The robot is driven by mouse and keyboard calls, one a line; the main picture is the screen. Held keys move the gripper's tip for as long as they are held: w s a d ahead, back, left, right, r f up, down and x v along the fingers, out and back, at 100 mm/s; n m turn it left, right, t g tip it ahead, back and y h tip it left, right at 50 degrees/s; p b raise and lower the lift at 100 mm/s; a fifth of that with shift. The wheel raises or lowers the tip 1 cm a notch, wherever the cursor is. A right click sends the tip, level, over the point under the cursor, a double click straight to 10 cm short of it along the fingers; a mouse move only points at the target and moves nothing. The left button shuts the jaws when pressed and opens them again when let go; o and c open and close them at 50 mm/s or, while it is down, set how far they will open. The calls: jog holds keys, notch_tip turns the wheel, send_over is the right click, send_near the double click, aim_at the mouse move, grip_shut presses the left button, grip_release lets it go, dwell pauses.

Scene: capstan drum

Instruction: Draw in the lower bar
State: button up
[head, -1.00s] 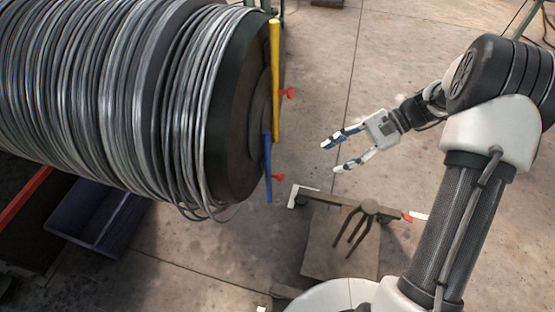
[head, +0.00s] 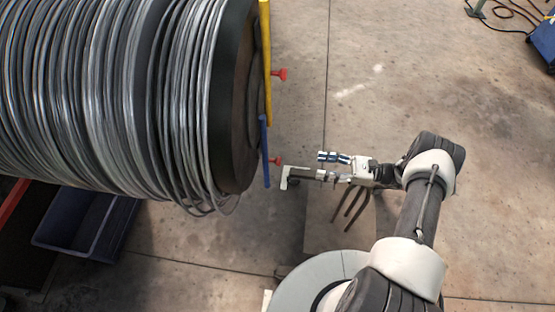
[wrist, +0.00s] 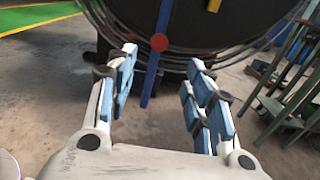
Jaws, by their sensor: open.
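The drum (head: 235,100) is wound with grey wire and fills the left of the head view. On its end face are a yellow bar (head: 265,60) above and a blue bar (head: 265,150) below, each with a red knob beside it. The lower red knob (head: 275,161) belongs with the blue bar. My gripper (head: 321,166) is open and empty, to the right of this knob with a gap between. In the wrist view the blue bar (wrist: 151,72) and its red knob (wrist: 159,42) show between and beyond my open fingers (wrist: 162,60).
A blue bin (head: 85,225) stands on the floor under the drum. In the wrist view a green metal stand (wrist: 285,120) is at the right. The concrete floor (head: 400,90) right of the drum is largely clear.

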aim_at(278, 161)
jog(key=w+a, duration=0.1)
jog(key=a, duration=0.4)
jog(key=w+a, duration=0.1)
jog(key=a, duration=0.4)
jog(key=w+a, duration=0.1)
jog(key=a, duration=0.4)
jog(key=shift+a+b, duration=0.25)
jog(key=shift+b, duration=0.1)
jog(key=shift+c, duration=0.4)
grip_shut()
